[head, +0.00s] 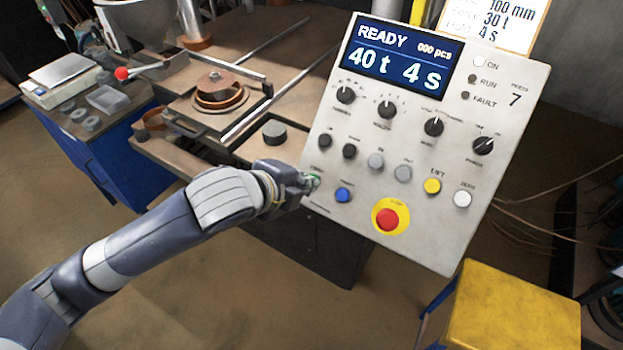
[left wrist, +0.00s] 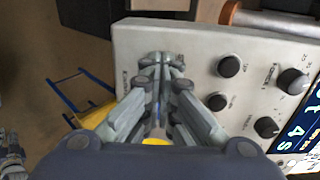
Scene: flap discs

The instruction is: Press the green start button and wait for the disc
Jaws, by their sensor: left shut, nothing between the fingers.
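The control panel (head: 335,225) stands tilted at the right in the head view, and its screen (head: 400,62) reads READY, 000 pcs, 40 t, 4 s. The green start button (head: 315,180) shows only partly at the panel's lower left edge. My left gripper (head: 311,183) is shut and empty with its fingertips at this button; I cannot tell whether it is pressed in. In the left wrist view the shut fingers (left wrist: 160,62) reach the panel face (left wrist: 200,42) and hide the button. The press mould (head: 218,92) shows at the upper middle.
A blue button (head: 343,194), a red stop button (head: 387,219) on a yellow disc, and a yellow button (head: 432,186) sit right of my fingertips. A blue cabinet (head: 140,165) with a scale (head: 62,72) stands at the left.

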